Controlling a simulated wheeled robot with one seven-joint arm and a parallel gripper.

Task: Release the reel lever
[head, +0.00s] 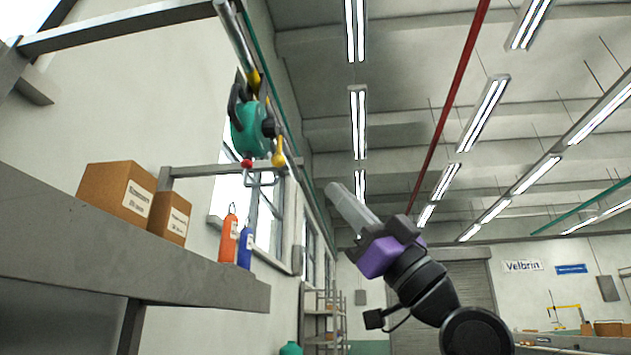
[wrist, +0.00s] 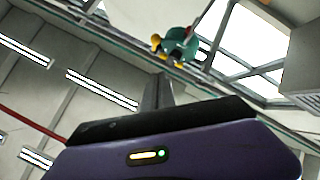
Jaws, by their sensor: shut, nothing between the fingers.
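A teal reel (head: 250,130) hangs from the overhead rail on the left of the head view, with a dark bracket around it. A yellow part (head: 279,153) and a small red knob (head: 246,163) sit at its lower side; I cannot tell which of them is the lever. The reel also shows near the top of the wrist view (wrist: 183,45), past my fingers. My gripper (head: 337,192) is shut and empty, pointing up and left. In the head view it is right of and below the reel, apart from it.
A grey shelf (head: 130,250) at the left carries two cardboard boxes (head: 118,191), an orange bottle (head: 229,235) and a blue bottle (head: 245,247). A horizontal grey bar (head: 205,171) passes under the reel. A red pipe (head: 452,95) runs along the ceiling.

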